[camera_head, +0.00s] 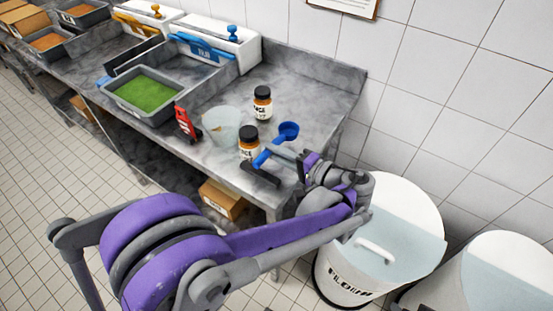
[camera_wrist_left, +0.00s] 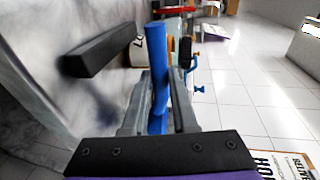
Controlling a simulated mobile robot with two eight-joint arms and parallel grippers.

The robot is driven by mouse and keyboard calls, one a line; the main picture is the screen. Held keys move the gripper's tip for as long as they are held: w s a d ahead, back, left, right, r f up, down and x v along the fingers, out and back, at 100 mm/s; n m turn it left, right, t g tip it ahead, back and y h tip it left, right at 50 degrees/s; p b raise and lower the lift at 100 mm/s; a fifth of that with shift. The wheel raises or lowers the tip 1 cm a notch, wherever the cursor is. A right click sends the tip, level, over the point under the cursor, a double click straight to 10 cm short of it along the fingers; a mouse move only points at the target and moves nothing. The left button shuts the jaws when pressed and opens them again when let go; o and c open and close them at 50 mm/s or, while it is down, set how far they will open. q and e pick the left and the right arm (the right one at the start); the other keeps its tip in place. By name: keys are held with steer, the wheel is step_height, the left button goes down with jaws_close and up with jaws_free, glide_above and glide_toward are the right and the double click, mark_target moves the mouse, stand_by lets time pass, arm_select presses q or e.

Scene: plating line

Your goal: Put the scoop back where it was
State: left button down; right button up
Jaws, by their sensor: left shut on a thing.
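The blue scoop has its round bowl (camera_head: 288,131) above the right end of the steel counter, beside two jars. My left gripper (camera_head: 268,163) is shut on its blue handle, which also shows upright between the dark fingers in the left wrist view (camera_wrist_left: 157,68). Whether the scoop touches the counter I cannot tell. The bowl does not show clearly in the left wrist view. My right gripper is not in view.
Two dark-capped jars (camera_head: 262,104) (camera_head: 248,146), a clear cup (camera_head: 222,126) and a red item (camera_head: 186,122) stand left of the scoop. Further left is a grey tray of green contents (camera_head: 145,92). A white bin (camera_head: 345,280) stands by the counter's right end.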

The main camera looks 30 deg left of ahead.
mark_target(276, 169)
arm_select(q)
steer(key=shift+f, duration=1.45)
steer(key=shift+f, duration=0.1)
steer(key=c, duration=1)
jaws_free()
steer(key=shift+b, duration=0.3)
steer(key=shift+r, duration=0.2)
steer(key=v, duration=1.2)
